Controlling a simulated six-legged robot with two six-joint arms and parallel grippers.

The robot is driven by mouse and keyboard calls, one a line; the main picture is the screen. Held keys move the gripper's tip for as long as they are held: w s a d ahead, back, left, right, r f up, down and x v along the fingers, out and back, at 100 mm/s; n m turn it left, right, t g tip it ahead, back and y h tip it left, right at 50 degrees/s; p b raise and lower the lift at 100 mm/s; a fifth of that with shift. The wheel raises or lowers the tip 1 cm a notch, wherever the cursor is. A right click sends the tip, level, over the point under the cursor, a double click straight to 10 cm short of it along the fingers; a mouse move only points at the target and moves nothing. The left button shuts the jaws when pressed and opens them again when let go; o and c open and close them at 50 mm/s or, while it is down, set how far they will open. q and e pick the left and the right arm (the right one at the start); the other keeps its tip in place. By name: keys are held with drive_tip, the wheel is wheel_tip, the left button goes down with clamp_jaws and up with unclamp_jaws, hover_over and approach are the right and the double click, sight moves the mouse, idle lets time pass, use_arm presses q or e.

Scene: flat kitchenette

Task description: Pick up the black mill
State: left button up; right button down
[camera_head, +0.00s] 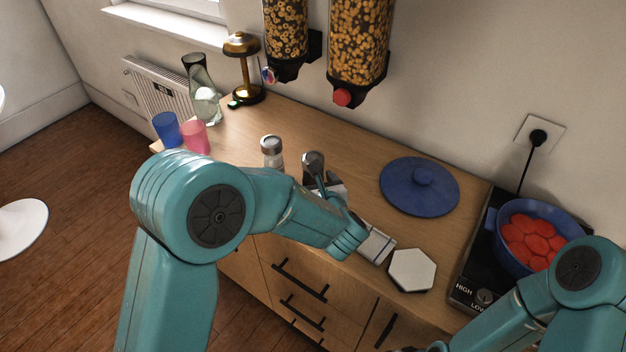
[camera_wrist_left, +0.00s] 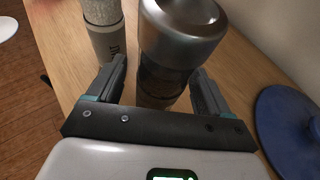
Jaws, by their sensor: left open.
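The black mill (camera_head: 313,162) stands upright on the wooden counter, with a silver metal cap and a dark body. In the left wrist view the mill (camera_wrist_left: 180,45) fills the middle, and its cap hides much of its body. My left gripper (camera_head: 326,186) is open at the mill, partly hidden by my left arm. In the left wrist view the fingers of my left gripper (camera_wrist_left: 157,82) lie on either side of the mill's body, with gaps visible. My right arm comes in at the lower right; only a dark bit at the bottom edge may be its gripper.
A light-coloured mill (camera_head: 272,150) stands close to the left. A blue lid (camera_head: 420,187) lies to the right, near a white hexagonal coaster (camera_head: 412,270). A blue pot (camera_head: 510,262) holds red pieces on the stove. Pink (camera_head: 196,138) and blue (camera_head: 166,129) cups stand at the left end.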

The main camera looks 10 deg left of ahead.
use_arm(q)
drive_tip(key=c, duration=1.3)
drive_tip(key=shift+o, duration=0.2)
drive_tip(key=shift+w+r, duration=0.1)
